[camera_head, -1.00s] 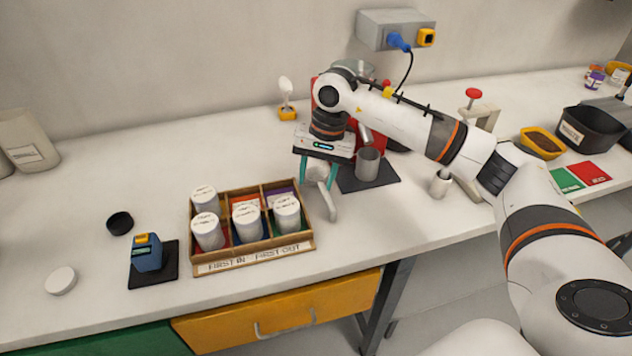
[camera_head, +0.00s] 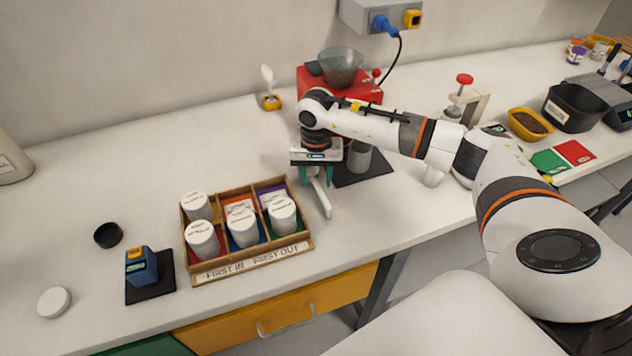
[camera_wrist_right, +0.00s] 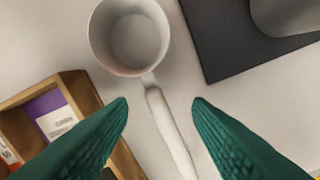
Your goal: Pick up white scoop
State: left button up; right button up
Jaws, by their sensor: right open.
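The white scoop (camera_wrist_right: 130,38) lies on the counter in the right wrist view, its round cup at the top and its handle (camera_wrist_right: 170,130) running down between my fingers. In the head view its handle (camera_head: 321,197) shows below my right gripper, and the cup is mostly hidden by it. My right gripper (camera_head: 316,178) is open above the scoop. Its two green fingertips (camera_wrist_right: 160,103) stand on either side of the handle, with clear gaps. My left gripper is not in view.
A wooden tray (camera_head: 250,266) with several white-lidded jars stands just left of the scoop. A dark mat (camera_head: 372,172) with a grey metal cup (camera_head: 359,158) lies to its right. A red machine (camera_head: 352,94) with a glass bowl stands behind. Counter in front of the scoop is clear.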

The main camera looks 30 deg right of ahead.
jog(key=shift+f, duration=1.35)
grip_shut()
